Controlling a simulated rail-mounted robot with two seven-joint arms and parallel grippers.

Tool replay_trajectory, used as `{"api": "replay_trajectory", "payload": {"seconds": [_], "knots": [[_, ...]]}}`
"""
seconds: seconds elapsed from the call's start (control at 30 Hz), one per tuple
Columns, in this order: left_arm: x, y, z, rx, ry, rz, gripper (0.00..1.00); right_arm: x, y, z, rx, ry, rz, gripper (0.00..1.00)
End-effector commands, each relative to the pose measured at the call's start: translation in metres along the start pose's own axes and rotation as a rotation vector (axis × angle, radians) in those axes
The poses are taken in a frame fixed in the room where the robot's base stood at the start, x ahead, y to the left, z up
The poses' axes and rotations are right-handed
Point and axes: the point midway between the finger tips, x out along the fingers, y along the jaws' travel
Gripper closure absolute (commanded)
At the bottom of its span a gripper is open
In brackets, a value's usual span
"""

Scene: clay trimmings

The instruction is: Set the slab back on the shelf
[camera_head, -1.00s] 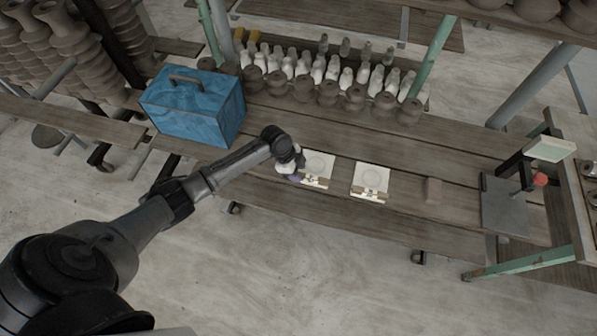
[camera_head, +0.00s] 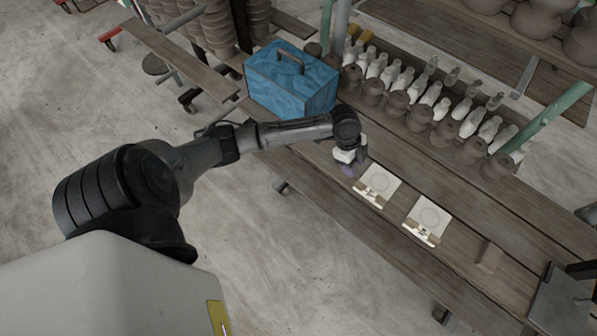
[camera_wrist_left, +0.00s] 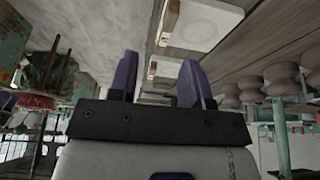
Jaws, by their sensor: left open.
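Two pale square slabs with round marks lie flat on the wooden shelf (camera_head: 330,188): a left slab (camera_head: 381,182) and a right slab (camera_head: 428,215). Each has small brown and white pieces at its front edge. I cannot tell which slab the task means. My left gripper (camera_head: 349,170) is just left of the left slab, with its purple fingers partly hidden. In the left wrist view my left gripper (camera_wrist_left: 158,80) is open, its fingers apart with nothing held between them. One slab (camera_wrist_left: 207,20) is at the top there, and another pale slab (camera_wrist_left: 166,66) shows beyond the fingers. My right gripper is not in view.
A blue box (camera_head: 292,82) with a handle stands on the shelf, left of the gripper. Rows of white and brown clay pots (camera_head: 420,115) stand along the back. A small brown block (camera_head: 488,257) lies right of the slabs. A green post (camera_head: 545,115) rises at right.

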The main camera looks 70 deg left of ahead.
Motion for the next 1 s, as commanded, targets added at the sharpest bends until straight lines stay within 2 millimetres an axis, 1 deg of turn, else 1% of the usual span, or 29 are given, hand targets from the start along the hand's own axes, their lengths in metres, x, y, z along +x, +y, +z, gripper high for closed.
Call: {"api": "replay_trajectory", "payload": {"seconds": [0.03, 0.07, 0.1, 0.17, 0.2, 0.23, 0.27, 0.3, 0.4, 0.5, 0.6, 0.7, 0.83, 1.0], "knots": [[0.016, 0.024, -0.004, -0.012, -0.007, 0.013, 0.56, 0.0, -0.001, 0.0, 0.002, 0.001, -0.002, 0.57], [0.025, 0.038, -0.006, -0.026, -0.014, 0.012, 0.56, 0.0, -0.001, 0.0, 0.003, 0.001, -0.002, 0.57], [0.036, 0.06, -0.009, -0.05, -0.023, 0.009, 0.56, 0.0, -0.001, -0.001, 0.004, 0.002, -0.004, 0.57], [0.049, 0.096, -0.014, -0.104, -0.035, -0.007, 0.56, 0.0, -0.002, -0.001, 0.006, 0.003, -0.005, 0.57], [0.055, 0.119, -0.017, -0.148, -0.041, -0.023, 0.56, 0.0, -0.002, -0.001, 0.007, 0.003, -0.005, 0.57], [0.058, 0.137, -0.018, -0.184, -0.044, -0.036, 0.56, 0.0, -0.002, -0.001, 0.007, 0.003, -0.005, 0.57], [0.059, 0.152, -0.019, -0.224, -0.046, -0.053, 0.56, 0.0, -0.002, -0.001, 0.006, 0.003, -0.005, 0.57], [0.059, 0.172, -0.02, -0.28, -0.048, -0.075, 0.56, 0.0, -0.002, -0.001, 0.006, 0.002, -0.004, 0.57], [0.05, 0.214, -0.019, -0.434, -0.052, -0.141, 0.56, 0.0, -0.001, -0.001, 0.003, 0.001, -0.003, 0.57], [0.035, 0.245, -0.013, -0.585, -0.058, -0.208, 0.56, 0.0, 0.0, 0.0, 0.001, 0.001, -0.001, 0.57], [0.019, 0.266, -0.006, -0.713, -0.064, -0.267, 0.56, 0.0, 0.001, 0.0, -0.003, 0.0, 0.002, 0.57], [0.007, 0.279, 0.0, -0.803, -0.072, -0.312, 0.56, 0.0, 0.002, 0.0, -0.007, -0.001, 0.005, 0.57], [-0.002, 0.286, 0.004, -0.861, -0.076, -0.343, 0.56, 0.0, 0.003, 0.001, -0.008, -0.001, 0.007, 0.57], [-0.003, 0.287, 0.005, -0.873, -0.077, -0.35, 0.56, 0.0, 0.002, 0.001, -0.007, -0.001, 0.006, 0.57]]}}
